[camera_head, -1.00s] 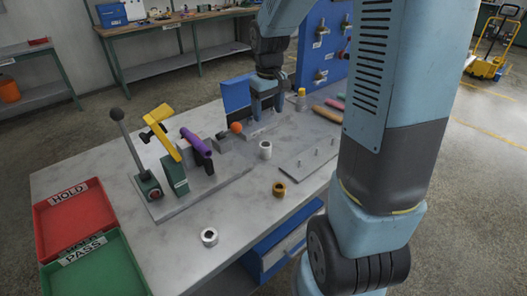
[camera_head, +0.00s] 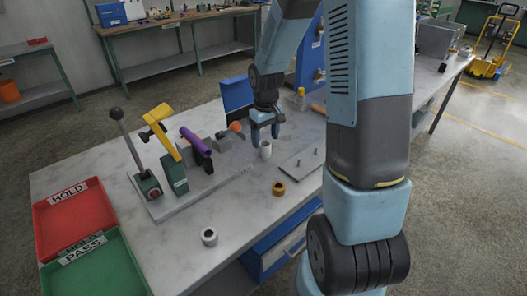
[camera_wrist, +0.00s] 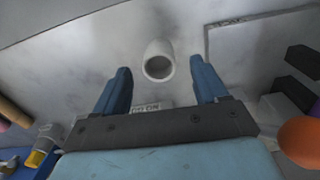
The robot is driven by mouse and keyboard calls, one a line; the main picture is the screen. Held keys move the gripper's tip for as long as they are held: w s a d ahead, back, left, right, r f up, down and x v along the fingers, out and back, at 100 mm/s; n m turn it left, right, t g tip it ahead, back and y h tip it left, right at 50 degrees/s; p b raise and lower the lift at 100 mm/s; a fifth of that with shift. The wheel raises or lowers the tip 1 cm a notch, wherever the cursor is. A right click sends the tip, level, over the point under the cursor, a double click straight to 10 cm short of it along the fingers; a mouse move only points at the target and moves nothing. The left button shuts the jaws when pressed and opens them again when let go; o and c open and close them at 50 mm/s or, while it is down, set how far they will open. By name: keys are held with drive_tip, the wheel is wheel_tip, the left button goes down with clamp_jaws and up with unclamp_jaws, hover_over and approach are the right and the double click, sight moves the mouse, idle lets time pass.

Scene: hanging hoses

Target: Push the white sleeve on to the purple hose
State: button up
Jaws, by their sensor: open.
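The white sleeve (camera_head: 265,150) stands upright on the table, with its round opening upward. In the wrist view the sleeve (camera_wrist: 158,62) shows in the gap between my fingertips, clear of both fingers. My gripper (camera_head: 265,138) is open and empty, pointing down just above and behind the sleeve; its two blue fingers also show in the wrist view (camera_wrist: 160,68). I cannot tell the exact height between fingertips and sleeve. The purple hose (camera_head: 195,141) is held on a dark clamp stand to the left, its near end tilted down toward the front right.
A yellow-handled clamp (camera_head: 162,135) and a black lever (camera_head: 131,145) stand left of the hose. An orange ball (camera_head: 236,126) is behind. A brass ring (camera_head: 278,188) and a grey ring (camera_head: 209,237) lie in front.

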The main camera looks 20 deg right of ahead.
sight(265, 148)
drive_tip(key=shift+w+f, duration=0.15)
drive_tip(key=shift+f, duration=2.5)
drive_tip(key=shift+c, duration=0.3)
drive_tip(key=c, duration=1.1)
drive_tip(key=shift+r, duration=0.15)
